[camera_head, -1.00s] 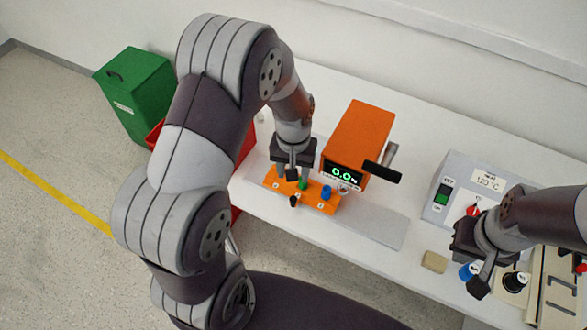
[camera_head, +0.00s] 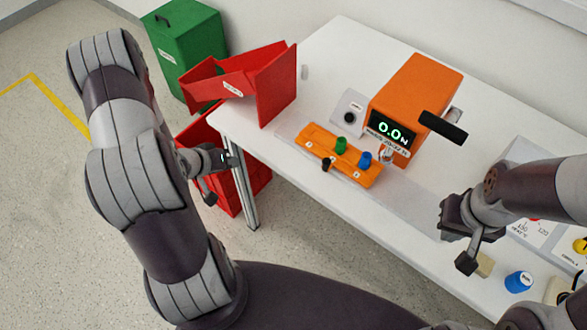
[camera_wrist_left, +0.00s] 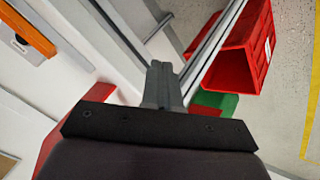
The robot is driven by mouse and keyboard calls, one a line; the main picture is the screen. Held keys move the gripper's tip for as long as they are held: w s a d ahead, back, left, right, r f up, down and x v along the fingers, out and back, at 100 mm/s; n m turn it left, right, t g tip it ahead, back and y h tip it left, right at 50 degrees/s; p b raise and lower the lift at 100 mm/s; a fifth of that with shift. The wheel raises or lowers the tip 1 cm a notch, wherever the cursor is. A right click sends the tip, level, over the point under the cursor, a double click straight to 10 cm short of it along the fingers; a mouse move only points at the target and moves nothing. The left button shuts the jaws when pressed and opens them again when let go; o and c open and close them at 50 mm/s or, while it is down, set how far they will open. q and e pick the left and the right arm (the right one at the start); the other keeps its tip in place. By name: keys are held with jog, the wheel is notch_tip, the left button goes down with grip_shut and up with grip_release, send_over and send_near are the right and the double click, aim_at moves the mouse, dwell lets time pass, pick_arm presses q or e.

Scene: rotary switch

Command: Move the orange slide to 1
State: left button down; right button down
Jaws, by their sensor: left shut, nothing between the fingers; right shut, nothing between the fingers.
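The orange slide (camera_head: 328,150) is a long orange plate with a green knob (camera_head: 341,145), a blue knob (camera_head: 365,159) and a small black knob (camera_head: 325,165), lying on a pale rail in front of the orange tester (camera_head: 415,95). The plate's marks are too small to read. Its edge shows at the upper left of the left wrist view (camera_wrist_left: 30,28). My left gripper (camera_head: 210,198) is shut and empty, off the table's left front edge, apart from the slide; its fingers (camera_wrist_left: 162,85) show in its wrist view. My right gripper (camera_head: 467,262) is shut and empty, right of the slide.
The tester's display reads 0.0 and a black handle (camera_head: 443,127) sticks out on its right. A red bin (camera_head: 277,85) stands at the table's left end, another red bin (camera_head: 255,190) below. A beige block (camera_head: 484,265) and blue knob (camera_head: 518,282) are near my right gripper.

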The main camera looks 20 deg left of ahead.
pick_arm(q)
jog(key=d+t+h, duration=0.1)
jog(key=d+h, duration=0.1)
jog(key=d+r+n+t+h+b, duration=0.1)
jog(key=h, duration=0.1)
jog(key=d+r+t+h, duration=0.1)
jog(key=d+h, duration=0.1)
jog(key=shift+s+d+r+n, duration=0.1)
jog(key=shift+d+r+n, duration=0.1)
jog(key=shift+d+n, duration=0.15)
notch_tip(320, 180, up, 4)
jog(key=s+d+n+h+b, duration=0.1)
jog(key=s+d+h, duration=0.2)
jog(key=h, duration=0.2)
send_near(336, 154)
jog(key=shift+w+a+r+t, duration=0.4)
jog(key=shift+w+a+r, duration=0.15)
jog(key=shift+a+r, duration=0.25)
jog(key=d+p, duration=0.1)
jog(key=d, duration=0.2)
jog(key=shift+d, duration=0.2)
jog(key=shift+s+d, duration=0.1)
jog(key=shift+d, duration=0.2)
